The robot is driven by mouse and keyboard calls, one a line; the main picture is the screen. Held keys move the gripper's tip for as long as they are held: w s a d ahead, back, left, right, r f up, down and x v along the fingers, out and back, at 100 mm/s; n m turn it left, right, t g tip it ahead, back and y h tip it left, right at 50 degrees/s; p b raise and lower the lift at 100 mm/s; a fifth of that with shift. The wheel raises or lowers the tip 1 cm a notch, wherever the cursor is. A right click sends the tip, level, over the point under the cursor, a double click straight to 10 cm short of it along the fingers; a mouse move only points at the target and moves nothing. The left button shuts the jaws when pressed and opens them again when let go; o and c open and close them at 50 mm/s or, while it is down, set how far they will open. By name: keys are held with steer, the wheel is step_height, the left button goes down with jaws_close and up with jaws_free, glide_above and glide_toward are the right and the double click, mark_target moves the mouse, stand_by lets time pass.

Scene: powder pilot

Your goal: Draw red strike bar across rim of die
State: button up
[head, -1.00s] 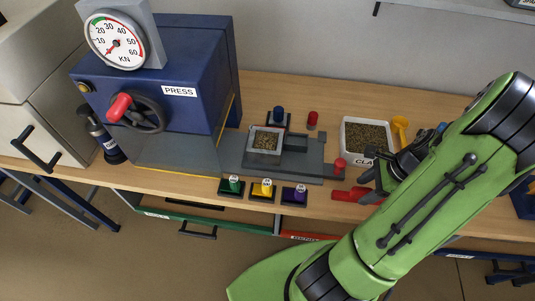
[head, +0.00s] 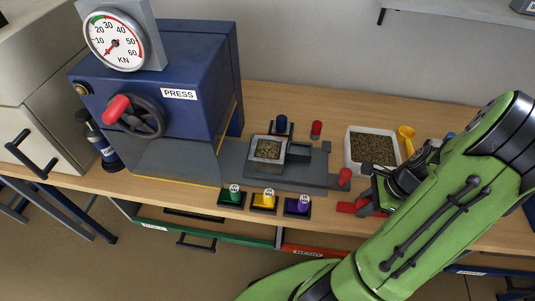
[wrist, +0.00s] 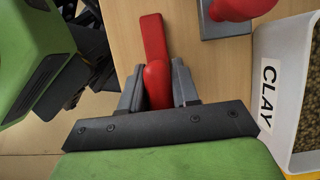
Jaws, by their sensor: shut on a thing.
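The red strike bar (head: 347,207) is at the table's front edge, right of the die; it also shows in the wrist view (wrist: 153,40). My gripper (head: 370,196) is shut on its rounded red grip, with a finger on each side in the wrist view (wrist: 158,84). I cannot tell if the bar touches the table. The die (head: 252,153) is a square grey block on the press's slide plate, filled with brownish granules. The bar is apart from it. My arm hides part of the table on the right.
A white clay tub (head: 350,160) and yellow scoop (head: 406,132) stand behind my gripper. A red knob (head: 345,176) is at the plate's right end. Green (head: 233,195), yellow (head: 264,201) and purple (head: 299,205) pieces line the front edge. The blue press (head: 180,70) stands left.

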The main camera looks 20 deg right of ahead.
jaws_close()
steer(key=shift+r, duration=0.1)
step_height(320, 180, up, 5)
steer(key=p, duration=0.5)
stand_by(0.3)
